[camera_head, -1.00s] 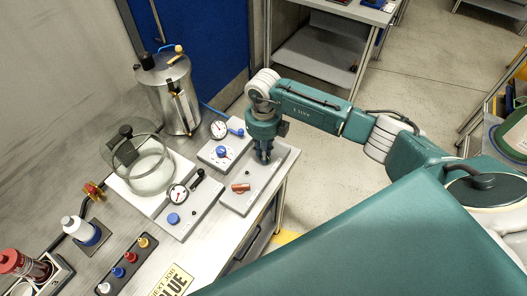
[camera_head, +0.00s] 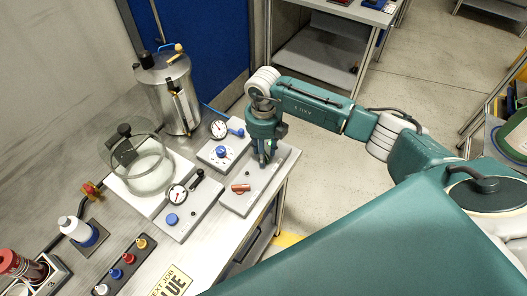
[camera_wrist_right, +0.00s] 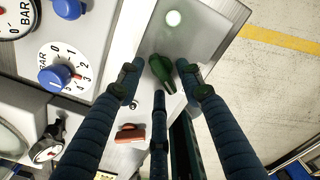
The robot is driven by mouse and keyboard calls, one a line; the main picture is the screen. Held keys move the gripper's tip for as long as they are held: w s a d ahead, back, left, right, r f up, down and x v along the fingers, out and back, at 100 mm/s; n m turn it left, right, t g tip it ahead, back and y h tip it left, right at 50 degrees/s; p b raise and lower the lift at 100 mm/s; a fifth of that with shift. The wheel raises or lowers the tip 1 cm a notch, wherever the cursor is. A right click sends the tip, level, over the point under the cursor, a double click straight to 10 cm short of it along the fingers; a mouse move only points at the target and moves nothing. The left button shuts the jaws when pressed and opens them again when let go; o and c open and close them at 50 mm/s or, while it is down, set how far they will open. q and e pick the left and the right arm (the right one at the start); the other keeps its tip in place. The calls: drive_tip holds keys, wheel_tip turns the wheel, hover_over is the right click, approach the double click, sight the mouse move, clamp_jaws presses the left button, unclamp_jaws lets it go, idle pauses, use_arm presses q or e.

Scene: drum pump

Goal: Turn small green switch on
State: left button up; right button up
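The small green switch (camera_wrist_right: 162,73) lies on the grey panel in the right wrist view. It shows between the fingertips of my right gripper (camera_wrist_right: 160,85). The fingers are spread, one on each side and a third below it in the picture; I cannot tell whether any touches it. In the head view my right gripper (camera_head: 263,158) points down over the grey panel (camera_head: 235,205) at the table's right end and hides the green switch. My left gripper is not in view.
A red switch (camera_head: 240,188) sits on the same panel, near the gripper. Blue knobs (camera_head: 221,152) and gauges (camera_head: 218,129) are on panels to the left. A metal drum (camera_head: 175,95) and glass jar (camera_head: 150,175) stand further left. Open floor lies to the right.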

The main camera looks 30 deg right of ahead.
wheel_tip(320, 180, up, 12)
idle(0.5)
idle(0.3)
